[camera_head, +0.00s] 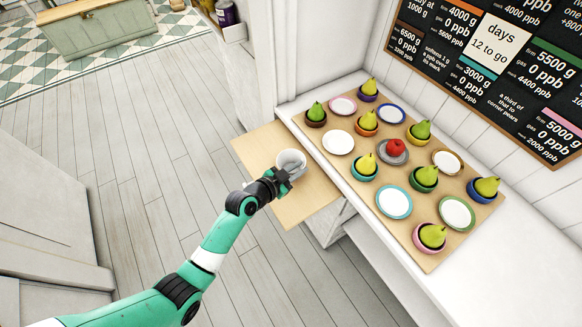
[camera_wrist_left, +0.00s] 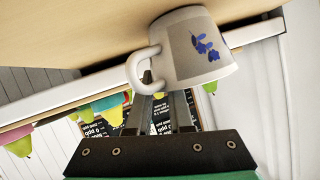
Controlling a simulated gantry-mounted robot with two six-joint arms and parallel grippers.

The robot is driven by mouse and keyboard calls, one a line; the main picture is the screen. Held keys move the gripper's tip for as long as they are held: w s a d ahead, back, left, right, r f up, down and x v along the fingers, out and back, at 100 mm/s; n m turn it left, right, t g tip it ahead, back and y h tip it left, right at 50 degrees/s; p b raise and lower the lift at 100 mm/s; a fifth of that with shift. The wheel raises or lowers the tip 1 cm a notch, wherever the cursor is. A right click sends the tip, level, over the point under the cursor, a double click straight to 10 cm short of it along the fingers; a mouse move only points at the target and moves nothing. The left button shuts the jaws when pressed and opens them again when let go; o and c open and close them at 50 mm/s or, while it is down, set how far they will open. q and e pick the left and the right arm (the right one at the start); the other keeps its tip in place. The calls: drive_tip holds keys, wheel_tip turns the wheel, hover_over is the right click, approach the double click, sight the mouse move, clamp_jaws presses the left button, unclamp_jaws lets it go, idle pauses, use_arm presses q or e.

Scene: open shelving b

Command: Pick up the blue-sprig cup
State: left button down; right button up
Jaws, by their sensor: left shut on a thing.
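The blue-sprig cup (camera_head: 291,160) is white and sits over the pull-out wooden board. In the left wrist view the cup (camera_wrist_left: 200,48) shows its blue sprig, with its handle toward the left. My left gripper (camera_head: 284,180) reaches the cup from the near side. In the left wrist view its two fingers (camera_wrist_left: 160,98) are closed at the handle, and the exact contact is partly hidden. I cannot tell whether the cup touches the board. My right gripper is not in view.
The wooden board (camera_head: 262,143) is otherwise bare. Beside it, a white counter (camera_head: 520,255) bears a large tan board (camera_head: 428,258) with several pears in coloured bowls, several plates and a red fruit (camera_head: 396,147). A chalkboard (camera_head: 490,60) stands behind. Open floor lies left.

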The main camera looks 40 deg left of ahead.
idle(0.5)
use_arm(q)
drive_tip(key=s+d+r+p, duration=0.9)
drive_tip(key=d+r, duration=0.1)
drive_tip(key=r, duration=0.3)
drive_tip(key=shift+s+d+p, duration=0.15)
drive_tip(key=shift+d+p, duration=0.1)
drive_tip(key=shift+p, duration=0.1)
